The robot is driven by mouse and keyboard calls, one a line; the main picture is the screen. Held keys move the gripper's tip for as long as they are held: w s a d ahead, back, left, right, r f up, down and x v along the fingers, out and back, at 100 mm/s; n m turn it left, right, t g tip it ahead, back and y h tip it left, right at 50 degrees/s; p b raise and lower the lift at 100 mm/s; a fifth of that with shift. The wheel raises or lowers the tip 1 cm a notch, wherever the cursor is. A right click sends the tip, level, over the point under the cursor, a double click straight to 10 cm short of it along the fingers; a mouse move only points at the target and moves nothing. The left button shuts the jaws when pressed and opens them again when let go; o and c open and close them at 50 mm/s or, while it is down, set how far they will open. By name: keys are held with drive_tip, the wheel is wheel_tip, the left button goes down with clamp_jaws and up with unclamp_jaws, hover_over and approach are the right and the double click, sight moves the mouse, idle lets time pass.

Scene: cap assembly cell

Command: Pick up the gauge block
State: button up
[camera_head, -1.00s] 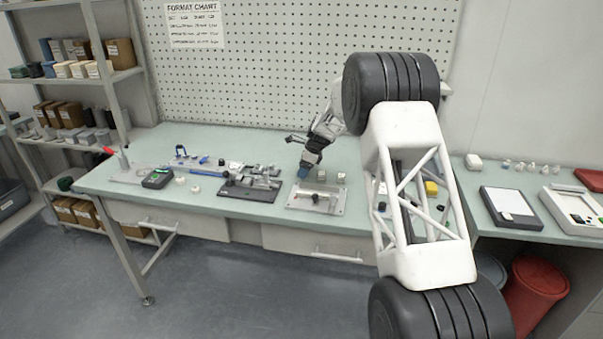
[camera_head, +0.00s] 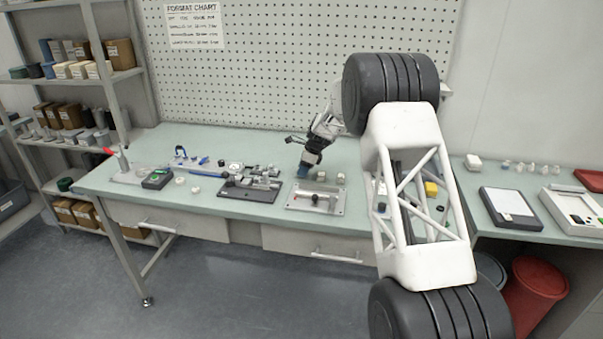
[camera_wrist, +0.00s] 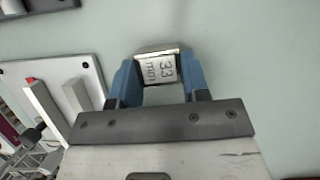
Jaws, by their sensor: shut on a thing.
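The gauge block (camera_wrist: 158,68) is a small metallic block with a pale face marked "33 mm". In the wrist view it sits between the blue fingers of my gripper (camera_wrist: 157,80), which are shut on it from both sides. In the head view my gripper (camera_head: 305,173) points down, low over the bench behind the light metal fixture plate. The block cannot be made out there at this size. Whether it touches the bench cannot be told.
The light fixture plate (camera_head: 334,208) stands just in front of my gripper; it also shows in the wrist view (camera_wrist: 91,75). A dark fixture (camera_head: 247,194) is to its left. Small pale parts (camera_head: 340,178) stand close on the right.

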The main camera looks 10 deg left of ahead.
drive_tip(key=shift+r, duration=0.1)
wheel_tip(320, 180, up, 10)
idle(0.7)
idle(0.4)
drive_tip(key=shift+s, duration=0.1)
drive_tip(key=s+d+n+g+h, duration=0.1)
drive_tip(key=s+d+n, duration=0.1)
drive_tip(key=n, duration=0.3)
drive_tip(key=s+d+n+g+h, duration=0.1)
drive_tip(key=s+d+n, duration=0.1)
drive_tip(key=s+n, duration=0.2)
drive_tip(key=s+d+f+n+g+h, duration=0.1)
drive_tip(key=s+d+n+g, duration=0.1)
drive_tip(key=s+n, duration=0.2)
drive_tip(key=shift+d+f+n+h, duration=0.1)
drive_tip(key=shift+d+n+h, duration=0.25)
drive_tip(key=shift+n, duration=0.45)
drive_tip(key=shift+s+d+n+h, duration=0.45)
drive_tip(key=shift+s+d+n, duration=0.2)
drive_tip(key=shift+s+n, duration=0.35)
drive_tip(key=shift+w, duration=0.15)
drive_tip(key=shift+f, duration=0.15)
